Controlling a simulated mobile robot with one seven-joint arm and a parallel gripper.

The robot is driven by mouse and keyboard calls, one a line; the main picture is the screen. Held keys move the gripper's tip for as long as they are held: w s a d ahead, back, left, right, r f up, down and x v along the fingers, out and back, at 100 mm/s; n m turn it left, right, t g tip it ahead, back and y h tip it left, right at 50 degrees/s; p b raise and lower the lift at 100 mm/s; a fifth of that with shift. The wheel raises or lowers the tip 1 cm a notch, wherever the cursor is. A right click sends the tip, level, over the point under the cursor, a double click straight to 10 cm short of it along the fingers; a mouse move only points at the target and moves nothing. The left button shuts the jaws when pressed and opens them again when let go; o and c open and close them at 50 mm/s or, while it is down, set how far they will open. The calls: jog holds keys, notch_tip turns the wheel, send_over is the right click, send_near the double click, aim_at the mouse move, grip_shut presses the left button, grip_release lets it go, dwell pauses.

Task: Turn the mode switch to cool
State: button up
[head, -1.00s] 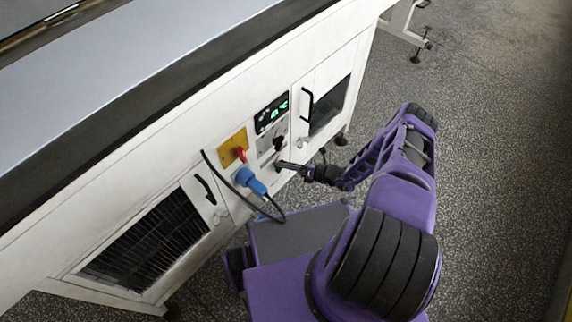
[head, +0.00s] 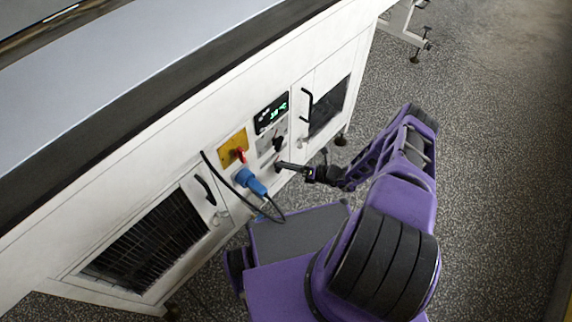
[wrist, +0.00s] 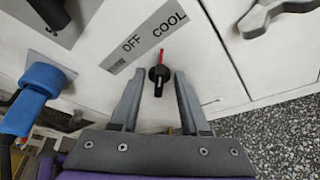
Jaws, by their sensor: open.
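The mode switch (wrist: 159,75) is a small black knob with a red pointer on the white panel in the wrist view. Its pointer points up, toward the COOL end of the tilted grey label plate (wrist: 150,36), which reads OFF and COOL. My gripper (wrist: 158,82) is open, with one finger on each side of the knob. Gaps show between the knob and both fingers. In the head view my gripper (head: 284,165) is at the panel below the display, and the mode switch is too small there to read its direction.
A blue plug (head: 250,181) with a black cable sits left of my gripper, below a red switch (head: 240,154) on a yellow plate. Another black knob (wrist: 50,12) is at the wrist view's upper left. A door latch (wrist: 272,15) is at upper right. Speckled floor (head: 480,150) is clear at right.

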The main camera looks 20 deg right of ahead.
jog(key=v, duration=1.7)
jog(key=shift+p, duration=0.45)
jog(key=shift+w, duration=0.1)
